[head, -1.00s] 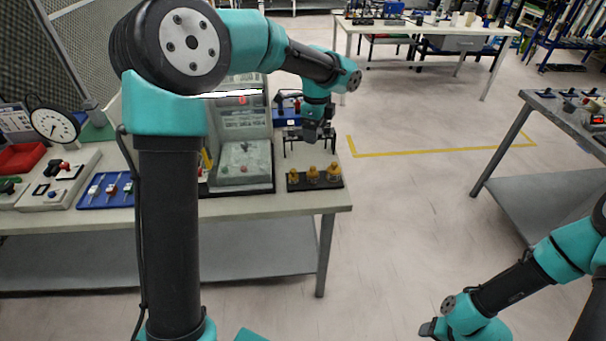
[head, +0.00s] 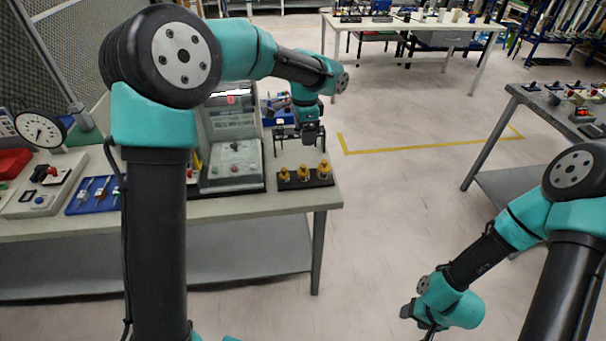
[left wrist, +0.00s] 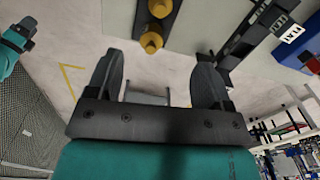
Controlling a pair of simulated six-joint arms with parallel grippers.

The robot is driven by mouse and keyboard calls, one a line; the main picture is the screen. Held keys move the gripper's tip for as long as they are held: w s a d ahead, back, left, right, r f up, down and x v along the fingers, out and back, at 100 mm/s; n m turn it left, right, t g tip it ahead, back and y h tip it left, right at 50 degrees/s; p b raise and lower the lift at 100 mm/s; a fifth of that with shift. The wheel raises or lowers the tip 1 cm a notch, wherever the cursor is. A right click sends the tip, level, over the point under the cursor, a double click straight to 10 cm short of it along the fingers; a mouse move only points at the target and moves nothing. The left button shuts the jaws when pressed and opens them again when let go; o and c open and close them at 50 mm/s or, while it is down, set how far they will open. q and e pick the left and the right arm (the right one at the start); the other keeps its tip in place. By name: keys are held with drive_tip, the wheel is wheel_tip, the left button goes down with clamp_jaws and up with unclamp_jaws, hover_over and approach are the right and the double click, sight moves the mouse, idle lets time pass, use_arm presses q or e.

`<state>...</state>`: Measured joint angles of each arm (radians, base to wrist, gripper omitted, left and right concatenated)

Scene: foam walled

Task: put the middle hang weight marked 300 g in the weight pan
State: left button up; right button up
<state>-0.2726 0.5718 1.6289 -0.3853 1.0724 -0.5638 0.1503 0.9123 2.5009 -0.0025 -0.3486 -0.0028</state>
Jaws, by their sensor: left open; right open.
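Several brass hang weights stand in a row on a black base (head: 310,183) at the table's right end; the middle weight (head: 303,172) is among them. Their markings are too small to read. My left gripper (head: 311,138) is open and empty above and behind the row, not touching it. In the left wrist view, the open jaws (left wrist: 155,78) have nothing between them, and two brass weights (left wrist: 151,42) show beyond at the top; I cannot tell which ones. My right gripper (head: 408,313) is open, low at the right, away from the table. I cannot make out the weight pan.
A black rack (head: 279,138) stands just behind the weights, close to my left gripper. A clear-walled box with a red display (head: 232,150) stands left of them. A blue tray (head: 92,195) and a round dial (head: 38,129) are further left. Open floor lies to the right.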

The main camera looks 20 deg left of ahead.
sight(304, 166)
use_arm(q)
wheel_tip(304, 166, down, 11)
drive_tip(key=shift+r, duration=0.1)
idle(0.5)
drive_tip(key=shift+a+f, duration=0.1)
drive_tip(key=shift+f, duration=2.45)
drive_tip(key=shift+c, duration=0.4)
drive_tip(key=c, duration=1.2)
drive_tip(key=shift+r, duration=0.1)
